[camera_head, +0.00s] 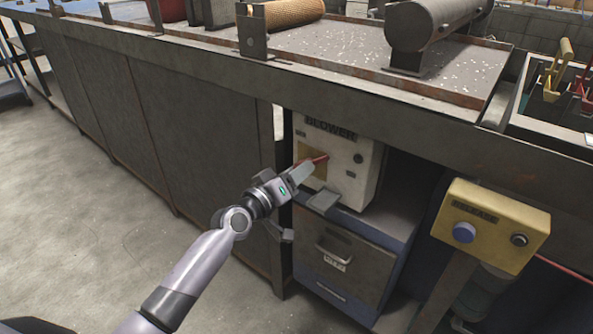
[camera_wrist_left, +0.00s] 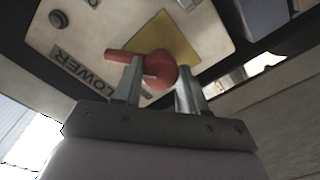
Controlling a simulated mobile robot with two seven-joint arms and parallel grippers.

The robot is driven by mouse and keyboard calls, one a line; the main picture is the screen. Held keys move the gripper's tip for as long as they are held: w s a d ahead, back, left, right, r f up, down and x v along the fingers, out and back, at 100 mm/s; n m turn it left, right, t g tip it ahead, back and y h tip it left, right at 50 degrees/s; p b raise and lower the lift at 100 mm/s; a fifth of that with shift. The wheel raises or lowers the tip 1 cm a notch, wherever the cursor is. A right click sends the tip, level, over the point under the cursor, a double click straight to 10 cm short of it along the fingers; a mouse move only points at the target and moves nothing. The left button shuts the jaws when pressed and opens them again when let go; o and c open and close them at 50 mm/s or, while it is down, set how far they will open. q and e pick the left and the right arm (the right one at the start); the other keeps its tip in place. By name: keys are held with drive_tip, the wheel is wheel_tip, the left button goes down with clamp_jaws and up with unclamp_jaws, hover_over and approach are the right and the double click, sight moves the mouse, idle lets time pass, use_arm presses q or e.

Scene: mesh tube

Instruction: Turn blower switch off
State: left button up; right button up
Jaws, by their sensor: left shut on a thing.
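The blower box (camera_head: 352,178) is a cream-coloured panel marked "BLOWER" under the bench top. Its red switch handle (camera_head: 319,159) sits on a yellow plate (camera_head: 309,172). In the left wrist view the red switch (camera_wrist_left: 157,68) has a round hub and a lever pointing left, in front of the yellow plate (camera_wrist_left: 168,38). My left gripper (camera_head: 310,168) reaches the switch from the left, and its fingers (camera_wrist_left: 160,85) are shut around the red hub. The fingers hide part of the switch in the head view. My right gripper is not in view.
A yellow box (camera_head: 492,226) with a blue button stands on a post at the right. A drawer unit (camera_head: 345,257) is below the blower box. The bench edge (camera_head: 400,92) runs above my left arm. A tool tray (camera_head: 552,105) is at the right. Floor at the left is clear.

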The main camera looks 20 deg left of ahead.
use_arm(q)
drive_tip(key=shift+n+p, duration=0.7)
drive_tip(key=shift+n, duration=4.4)
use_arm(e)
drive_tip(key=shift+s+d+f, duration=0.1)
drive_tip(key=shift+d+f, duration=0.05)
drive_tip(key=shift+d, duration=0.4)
use_arm(q)
drive_tip(key=o, duration=1.1)
drive_tip(key=shift+c, duration=0.2)
drive_tip(key=shift+s+a, duration=0.1)
